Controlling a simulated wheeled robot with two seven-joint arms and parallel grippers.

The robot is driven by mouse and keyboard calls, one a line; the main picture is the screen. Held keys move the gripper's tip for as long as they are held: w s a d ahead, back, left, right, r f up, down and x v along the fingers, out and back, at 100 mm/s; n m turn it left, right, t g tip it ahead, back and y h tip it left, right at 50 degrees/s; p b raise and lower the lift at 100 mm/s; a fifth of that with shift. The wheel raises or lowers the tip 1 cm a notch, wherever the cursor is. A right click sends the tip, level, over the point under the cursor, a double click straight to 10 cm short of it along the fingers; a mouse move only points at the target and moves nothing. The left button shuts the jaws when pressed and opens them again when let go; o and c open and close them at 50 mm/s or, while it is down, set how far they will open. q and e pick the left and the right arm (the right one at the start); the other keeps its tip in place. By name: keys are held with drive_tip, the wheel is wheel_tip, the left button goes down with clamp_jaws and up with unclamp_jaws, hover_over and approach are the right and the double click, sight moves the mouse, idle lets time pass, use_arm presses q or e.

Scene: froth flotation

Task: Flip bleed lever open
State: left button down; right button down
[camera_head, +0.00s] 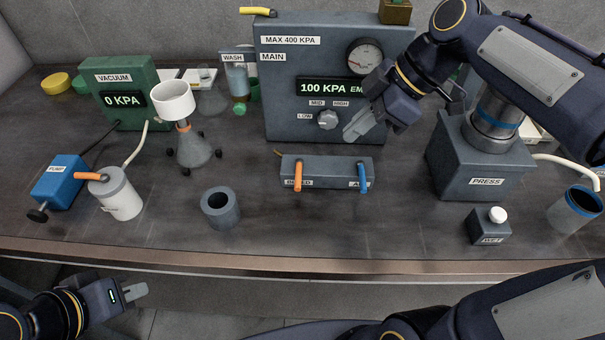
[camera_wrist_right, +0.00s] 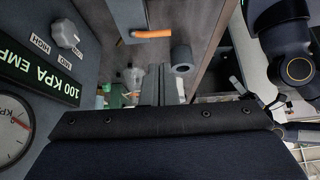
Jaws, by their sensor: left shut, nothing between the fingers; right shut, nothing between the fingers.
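The orange bleed lever (camera_head: 298,176) hangs down the front of a grey valve block (camera_head: 328,166), partly covering its label. A blue lever (camera_head: 362,177) hangs parallel to it on the right. In the right wrist view the orange lever (camera_wrist_right: 152,34) shows near the top. My right gripper (camera_head: 354,130) is shut and empty, in front of the main panel near its knob, up and to the right of the bleed lever, apart from it. Its fingers also show in the right wrist view (camera_wrist_right: 158,85). My left gripper (camera_head: 136,292) is shut and empty, low at the left, below the bench edge.
The main panel (camera_head: 285,120) reads 100 KPA and has a selector knob (camera_head: 328,119) and gauge (camera_head: 365,57). The press (camera_head: 482,165) stands right, the wet button box (camera_head: 489,228) front right. A grey cylinder (camera_head: 220,209) stands front left. Bench before the levers is clear.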

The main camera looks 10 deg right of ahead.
sight(299, 179)
drive_tip(key=x, duration=1.4)
drive_tip(key=shift+d, duration=0.1)
